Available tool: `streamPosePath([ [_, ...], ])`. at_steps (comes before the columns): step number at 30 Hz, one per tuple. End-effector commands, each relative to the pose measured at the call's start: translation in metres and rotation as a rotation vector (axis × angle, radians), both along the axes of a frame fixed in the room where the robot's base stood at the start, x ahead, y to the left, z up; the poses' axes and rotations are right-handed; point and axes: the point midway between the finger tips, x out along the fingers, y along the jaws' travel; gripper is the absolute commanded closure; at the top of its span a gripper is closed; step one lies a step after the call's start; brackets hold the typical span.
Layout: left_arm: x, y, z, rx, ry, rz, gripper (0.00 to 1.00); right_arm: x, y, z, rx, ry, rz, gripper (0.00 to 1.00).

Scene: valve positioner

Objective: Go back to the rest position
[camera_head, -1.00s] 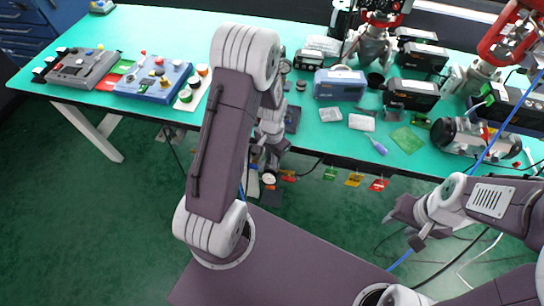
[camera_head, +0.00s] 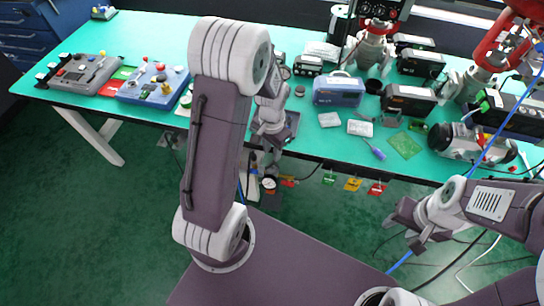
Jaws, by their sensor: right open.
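My left arm rises in the middle of the head view and folds over at the elbow. Its wrist and left gripper (camera_head: 264,166) are partly hidden behind the arm, at the front edge of the green table (camera_head: 235,32). I cannot make out its fingers or anything held in them. My right gripper (camera_head: 398,222) is at the right, in front of the table and below its top. Its jaws point left, open, with nothing seen between them.
Control panels (camera_head: 84,72) (camera_head: 150,84) stand on the table's left. A blue box (camera_head: 338,92), black devices (camera_head: 408,99) and red-and-grey valves (camera_head: 372,48) crowd its right. Coloured tags (camera_head: 352,184) hang under the front edge. The green floor (camera_head: 80,230) at left is clear.

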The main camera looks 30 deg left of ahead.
Motion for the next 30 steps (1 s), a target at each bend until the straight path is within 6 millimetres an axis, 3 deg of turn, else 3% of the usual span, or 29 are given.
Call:
streamPosePath([
  [4,0.000,0.000,0.015,0.000,0.000,0.000,0.69,0.000,0.000,0.003,0.000,0.000,0.000,0.55],
  [20,0.000,-0.001,0.018,0.000,0.001,-0.004,0.69,0.000,0.000,0.005,0.000,0.000,0.000,0.55],
  [23,0.008,-0.013,0.059,0.007,-0.061,-0.043,0.69,0.000,0.000,0.023,0.000,0.001,0.000,0.55],
  [24,0.000,-0.022,0.080,0.007,-0.083,-0.065,0.69,0.000,0.000,0.032,0.000,0.000,0.000,0.55],
  [27,-0.035,-0.043,0.114,-0.006,-0.121,-0.022,0.69,0.000,0.000,0.048,0.000,0.000,0.000,0.55],
  [29,-0.061,-0.050,0.120,-0.018,-0.125,0.064,0.69,0.000,0.000,0.053,0.000,0.000,0.000,0.55],
  [30,-0.077,-0.051,0.114,-0.025,-0.115,0.141,0.69,0.000,0.000,0.051,0.000,0.000,0.000,0.55],
])
